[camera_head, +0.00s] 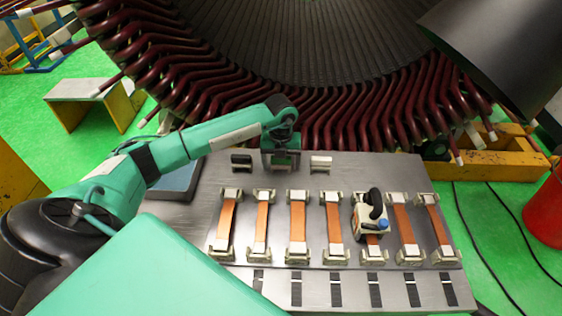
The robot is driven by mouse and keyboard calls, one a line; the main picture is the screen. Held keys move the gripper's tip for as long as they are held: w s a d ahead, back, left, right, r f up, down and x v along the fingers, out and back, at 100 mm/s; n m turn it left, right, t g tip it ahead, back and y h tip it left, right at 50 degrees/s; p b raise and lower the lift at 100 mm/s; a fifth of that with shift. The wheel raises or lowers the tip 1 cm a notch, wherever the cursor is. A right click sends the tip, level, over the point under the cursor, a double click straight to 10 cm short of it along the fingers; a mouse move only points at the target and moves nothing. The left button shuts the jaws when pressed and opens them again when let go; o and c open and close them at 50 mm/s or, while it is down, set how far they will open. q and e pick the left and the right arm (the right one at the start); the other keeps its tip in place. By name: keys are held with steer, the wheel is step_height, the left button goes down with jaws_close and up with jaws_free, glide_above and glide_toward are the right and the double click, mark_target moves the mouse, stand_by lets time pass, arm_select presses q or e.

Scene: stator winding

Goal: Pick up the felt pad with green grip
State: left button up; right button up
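My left arm reaches in from the left, and its gripper (281,158) points down at the back of the grey work table (345,172). It is between two small dark blocks with pale tops, one on the left (241,161) and one on the right (320,163). Something dark with a greenish part shows at the gripper's fingertips, mostly hidden by them; it may be the felt pad with green grip. I cannot tell whether the fingers are closed on it. My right gripper is not in view.
Several orange strips (297,222) lie in pale end clamps on the table. A white and black tool (370,214) stands among them. Black strips (335,290) line the front edge. A dark flat tray (178,182) is at left. The stator's dark red coils (330,122) overhang behind.

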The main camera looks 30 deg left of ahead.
arm_select(q)
steer(key=c, duration=0.9)
